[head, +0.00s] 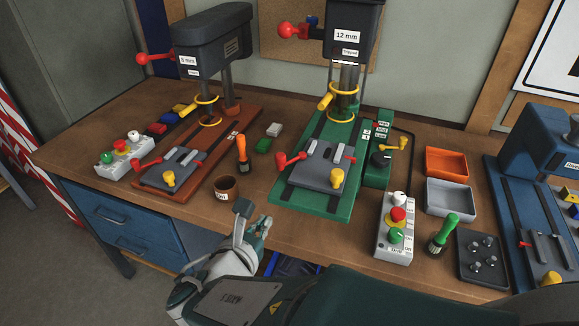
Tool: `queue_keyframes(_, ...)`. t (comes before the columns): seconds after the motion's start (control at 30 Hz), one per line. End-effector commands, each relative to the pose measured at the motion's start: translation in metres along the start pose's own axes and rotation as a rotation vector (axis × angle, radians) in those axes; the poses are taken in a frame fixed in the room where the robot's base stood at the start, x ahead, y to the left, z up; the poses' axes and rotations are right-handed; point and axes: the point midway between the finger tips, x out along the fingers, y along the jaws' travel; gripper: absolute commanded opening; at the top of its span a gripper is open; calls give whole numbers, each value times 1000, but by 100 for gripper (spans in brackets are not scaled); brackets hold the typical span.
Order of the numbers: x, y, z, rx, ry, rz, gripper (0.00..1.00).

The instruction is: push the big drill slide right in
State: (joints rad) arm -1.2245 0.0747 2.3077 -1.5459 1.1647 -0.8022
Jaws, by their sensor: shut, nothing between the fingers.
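The big drill (347,38), labelled 12 mm, stands on a green base (325,205) at the back middle of the bench. Its grey slide (313,176) lies at the front part of the green base, in front of the drill column, with a red handle (289,160) on its left and a yellow knob (337,179) at its front right. My gripper (254,218) is shut and empty at the bench's front edge, left of the green base and apart from the slide.
A brown cup (226,187) and an orange-handled tool (242,154) stand near my gripper. A smaller drill (211,38) on an orange base is at left. A control box (395,230), a green-handled tool (443,233) and trays (446,162) are at right.

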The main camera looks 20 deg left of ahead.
Motion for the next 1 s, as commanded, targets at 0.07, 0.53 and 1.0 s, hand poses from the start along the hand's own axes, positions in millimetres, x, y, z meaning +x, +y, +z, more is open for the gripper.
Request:
queue_keyframes(0.07, 12, -2, 0, 0, 0, -6, 0)
queue_keyframes(0.53, 100, 2, -2, -4, -1, -8, 0)
queue_keyframes(1.0, 133, 2, 12, -3, -2, -3, 0)
